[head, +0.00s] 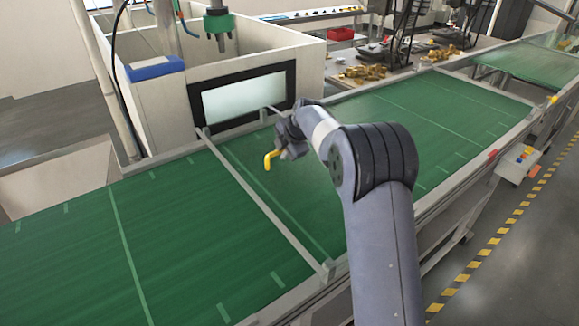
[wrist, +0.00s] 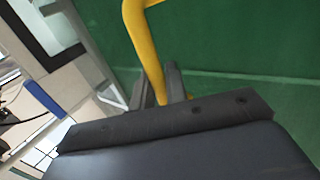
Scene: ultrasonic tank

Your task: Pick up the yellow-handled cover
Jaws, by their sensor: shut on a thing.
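The yellow handle (head: 268,160) shows as a small bent bar at my gripper (head: 283,153) in the head view, over the green belt. In the wrist view, the yellow handle (wrist: 147,50) runs up from between the two dark fingers of my gripper (wrist: 161,88) and bends at the top. The fingers are shut on the handle. I cannot make out the body of the cover in either view.
The green conveyor belt (head: 70,255) runs across the scene, with a metal divider rail (head: 262,212). A white tank housing (head: 165,110) with a dark-framed window (head: 245,97) stands behind it. Brass parts (head: 365,72) and a red bin (head: 340,34) lie on a back table.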

